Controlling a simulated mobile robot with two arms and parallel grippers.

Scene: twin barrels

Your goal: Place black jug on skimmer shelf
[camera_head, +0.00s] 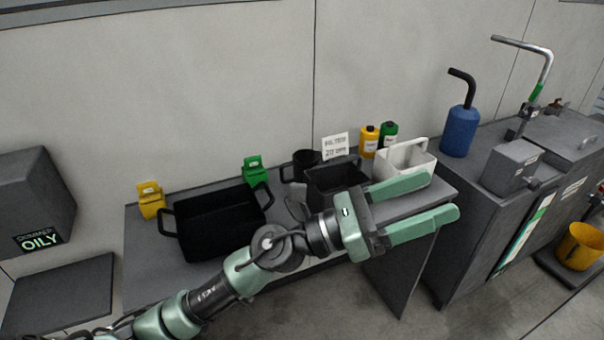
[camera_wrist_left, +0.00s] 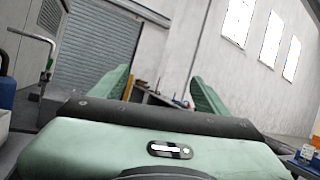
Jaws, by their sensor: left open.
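A black jug-like vessel (camera_head: 305,160) with a handle on its left side stands at the back of the grey bench, beside a black bin (camera_head: 336,176). My arm passes in front of the bin. My left gripper (camera_head: 444,195) is open and empty, above the bench's right end, in front of a white caddy. Its two green fingers also show spread apart in the left wrist view (camera_wrist_left: 160,78), with nothing between them. Which surface is the skimmer shelf is not clear; a grey machine (camera_head: 540,140) with a bent metal pipe stands at the right. My right gripper is not in view.
On the bench (camera_head: 150,265) are a large black tray (camera_head: 215,225), yellow (camera_head: 150,200) and green (camera_head: 254,172) jugs, a white caddy (camera_head: 405,160) and small bottles (camera_head: 369,140). A blue canister (camera_head: 460,130) stands on the right cabinet. A yellow bucket (camera_head: 580,247) sits lower right.

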